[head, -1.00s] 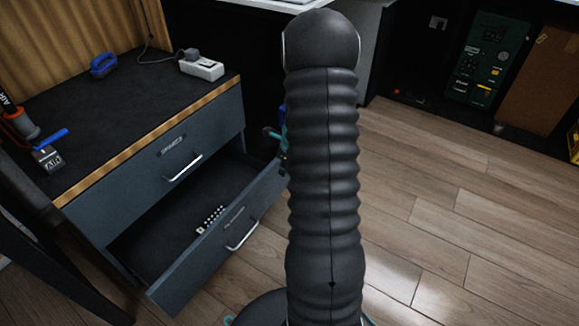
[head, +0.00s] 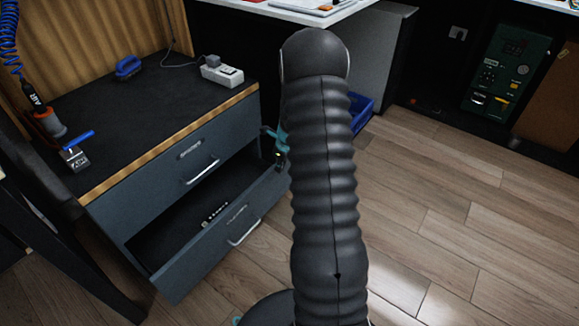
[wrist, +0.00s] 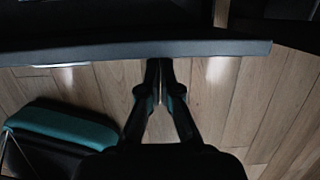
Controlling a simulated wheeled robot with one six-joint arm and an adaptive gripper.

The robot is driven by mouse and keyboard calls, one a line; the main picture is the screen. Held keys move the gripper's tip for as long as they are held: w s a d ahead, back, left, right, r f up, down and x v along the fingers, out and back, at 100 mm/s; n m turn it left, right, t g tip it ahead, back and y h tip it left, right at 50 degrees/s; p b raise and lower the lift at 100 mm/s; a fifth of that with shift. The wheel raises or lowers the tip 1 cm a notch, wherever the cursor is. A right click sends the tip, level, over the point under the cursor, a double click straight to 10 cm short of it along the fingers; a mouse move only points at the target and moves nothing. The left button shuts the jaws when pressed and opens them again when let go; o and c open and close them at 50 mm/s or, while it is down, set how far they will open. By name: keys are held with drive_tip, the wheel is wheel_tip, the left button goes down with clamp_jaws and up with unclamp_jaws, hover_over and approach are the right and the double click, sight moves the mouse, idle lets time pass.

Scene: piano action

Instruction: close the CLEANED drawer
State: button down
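The grey cabinet's lower drawer (head: 205,262) is partly open in the head view. Its label is too small to read, so I cannot confirm that it says CLEANED. A small light-coloured row of pieces (head: 215,212) lies inside, partly hidden by the drawer front. In the wrist view the drawer front (wrist: 120,51) crosses the picture as a dark band, with a bit of its handle (wrist: 68,65) at left. My gripper (wrist: 160,65) is shut and empty. Its fingertips are at the front's edge, right of the handle, and seem to touch it. In the head view my arm hides most of the gripper.
The upper drawer (head: 180,163) is shut. A power strip (head: 222,72), a blue brush (head: 129,67) and tools stand on the cabinet top (head: 120,110). A blue bin (head: 362,112) is behind my arm. Wooden floor (head: 440,200) is clear at right.

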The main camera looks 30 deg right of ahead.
drive_tip(key=w+a+p, duration=0.2)
drive_tip(key=w+p, duration=0.1)
drive_tip(key=w, duration=0.4)
drive_tip(key=shift+w+a, duration=0.2)
drive_tip(key=shift+a, duration=0.2)
drive_tip(key=shift+s, duration=0.1)
